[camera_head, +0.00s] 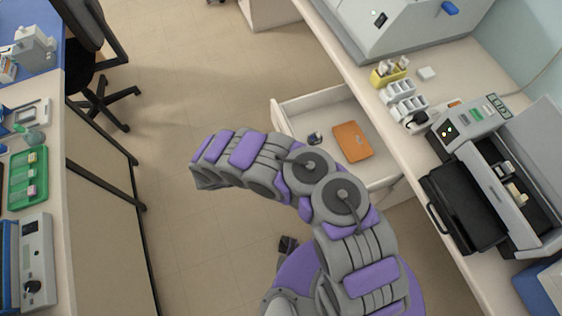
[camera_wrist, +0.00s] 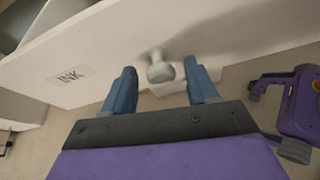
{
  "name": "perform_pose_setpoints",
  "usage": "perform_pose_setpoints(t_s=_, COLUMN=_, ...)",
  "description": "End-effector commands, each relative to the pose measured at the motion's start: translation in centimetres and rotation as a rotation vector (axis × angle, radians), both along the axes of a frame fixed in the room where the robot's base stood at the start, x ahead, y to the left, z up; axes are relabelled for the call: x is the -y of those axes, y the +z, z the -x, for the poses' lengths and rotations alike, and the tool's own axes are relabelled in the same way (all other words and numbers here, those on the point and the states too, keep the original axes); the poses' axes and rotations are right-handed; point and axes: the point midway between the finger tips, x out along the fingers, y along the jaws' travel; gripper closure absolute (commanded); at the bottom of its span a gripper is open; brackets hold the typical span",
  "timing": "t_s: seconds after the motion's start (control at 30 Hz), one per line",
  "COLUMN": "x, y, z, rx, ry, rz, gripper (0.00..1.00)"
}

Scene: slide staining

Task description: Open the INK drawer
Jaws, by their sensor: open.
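In the wrist view, a white drawer front with an INK label (camera_wrist: 69,76) crosses the picture at a slant. A round pale knob (camera_wrist: 160,72) sticks out from it. My gripper (camera_wrist: 158,80) is open, its two blue fingers on either side of the knob, with gaps visible on both sides. I cannot tell how deep the knob sits between them. In the head view, a white drawer (camera_head: 298,102) stands pulled out from under the right counter. Its label is not visible there, and my arm covers its near part. My fingers do not show in the head view.
An orange flat item (camera_head: 352,141) and a small dark object (camera_head: 315,138) lie inside the pulled-out drawer. The right counter (camera_head: 455,82) carries machines and racks. A bench with a green tray (camera_head: 28,178) and an office chair (camera_head: 98,95) stand left. Floor between is clear.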

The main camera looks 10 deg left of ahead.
Motion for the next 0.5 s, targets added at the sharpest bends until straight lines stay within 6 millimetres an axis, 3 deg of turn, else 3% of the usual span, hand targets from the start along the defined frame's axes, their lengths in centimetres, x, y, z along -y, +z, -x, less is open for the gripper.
perform_pose_setpoints(t_s=0.27, x=-0.6, y=0.3, z=0.4, rx=0.0, ry=0.001, rz=-0.001, gripper=0.42)
perform_pose_setpoints(t_s=0.5, x=-3.9, y=1.9, z=2.8, rx=0.0, ry=0.002, rz=-0.005, gripper=0.42)
